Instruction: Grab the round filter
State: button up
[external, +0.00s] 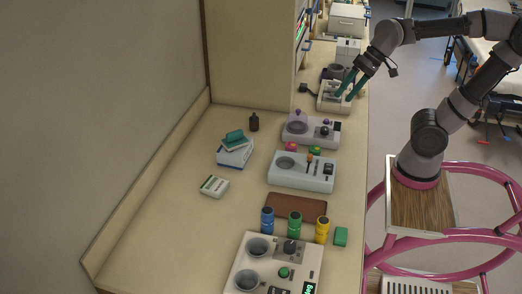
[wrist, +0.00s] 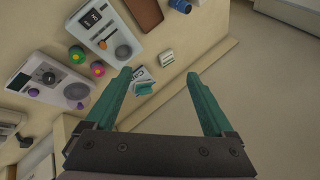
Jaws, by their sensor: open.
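I cannot tell for certain which thing is the round filter. Two small round pieces lie between two devices on the counter: a pink one (external: 291,147) and a green one (external: 314,151). In the wrist view the pink piece (wrist: 97,69) and the green piece (wrist: 77,54) show at the left, both outside the jaws. My gripper (external: 344,97) has teal fingers spread apart with nothing between them. It is above the counter's far part, over a small white device, well beyond the round pieces. Its fingers also show in the wrist view (wrist: 158,73).
A device with a purple dome (external: 297,121) and a pale device (external: 302,172) flank the round pieces. Blue, green and yellow bottles stand nearer, by a brown pad (external: 296,205). Boxes (external: 234,152) lie left. A tall cabinet (external: 250,55) stands behind.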

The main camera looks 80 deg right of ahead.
jog(key=w+d+f+m+t+y, duration=0.1)
jog(key=w+d+f+m, duration=0.3)
jog(key=w, duration=0.4)
jog(key=w+d+f+m+t+y, duration=0.1)
jog(key=w+d+f+m+y, duration=0.1)
jog(key=w+d+m, duration=0.5)
jog(key=w+d+f+m+t+y, duration=0.1)
jog(key=w+d+f+m, duration=0.2)
jog(key=w, duration=0.6)
jog(key=w+d+f+m+t+h, duration=0.2)
jog(key=w+d+f+m, duration=0.2)
jog(key=d+f+m, duration=0.4)
jog(key=w+d+f+m+t+h, duration=0.2)
jog(key=w+d+f+m, duration=0.3)
jog(key=d, duration=0.6)
send_near(254, 114)
jog(key=w, duration=0.1)
jog(key=shift+n, duration=0.5)
jog(key=x, duration=0.8)
jog(key=shift+a+f, duration=0.15)
jog(key=shift+f, duration=0.1)
